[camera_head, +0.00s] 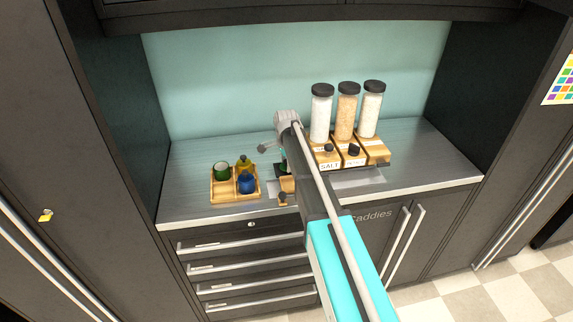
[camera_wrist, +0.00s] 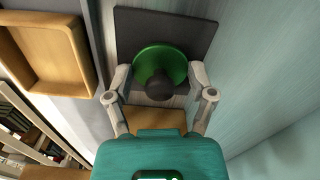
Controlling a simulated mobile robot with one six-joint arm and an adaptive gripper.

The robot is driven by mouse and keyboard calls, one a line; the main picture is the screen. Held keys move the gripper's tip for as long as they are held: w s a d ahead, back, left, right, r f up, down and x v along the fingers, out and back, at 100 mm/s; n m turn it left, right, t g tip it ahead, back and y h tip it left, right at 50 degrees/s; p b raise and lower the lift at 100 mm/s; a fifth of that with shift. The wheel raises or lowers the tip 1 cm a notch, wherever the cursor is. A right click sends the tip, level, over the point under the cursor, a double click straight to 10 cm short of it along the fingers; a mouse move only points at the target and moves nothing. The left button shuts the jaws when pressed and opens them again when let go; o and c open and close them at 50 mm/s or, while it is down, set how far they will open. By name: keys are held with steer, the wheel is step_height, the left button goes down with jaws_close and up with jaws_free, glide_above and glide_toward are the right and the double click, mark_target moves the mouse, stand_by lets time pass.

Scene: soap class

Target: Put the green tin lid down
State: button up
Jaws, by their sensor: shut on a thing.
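The green tin lid (camera_wrist: 152,58) is a round green disc with a dark knob, seen from above in the wrist view. My gripper (camera_wrist: 160,82) has one finger on each side of the lid and is shut on it. A dark square plate (camera_wrist: 192,28) lies behind and below the lid; I cannot tell whether the lid touches it. In the head view, my arm mostly hides the lid and the gripper (camera_head: 281,152).
A wooden tray (camera_head: 214,199) with green, yellow and blue tins stands left of my arm. Three tall jars (camera_head: 346,112) stand in a wooden holder at right. A wooden piece (camera_wrist: 158,119) lies just below the gripper in the wrist view. The counter's left part is clear.

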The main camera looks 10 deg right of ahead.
steer(key=o, duration=0.8)
step_height(320, 180, up, 12)
steer(key=p, duration=1.2)
steer(key=shift+r, duration=0.1)
steer(key=shift+s, duration=0.1)
stand_by(0.5)
steer(key=s+n, duration=0.5)
steer(key=s, duration=0.4)
steer(key=s+n, duration=0.5)
steer(key=s, duration=0.5)
steer(key=s+n, duration=0.5)
steer(key=s, duration=0.5)
steer(key=shift+d+n, duration=0.2)
steer(key=shift+n, duration=0.2)
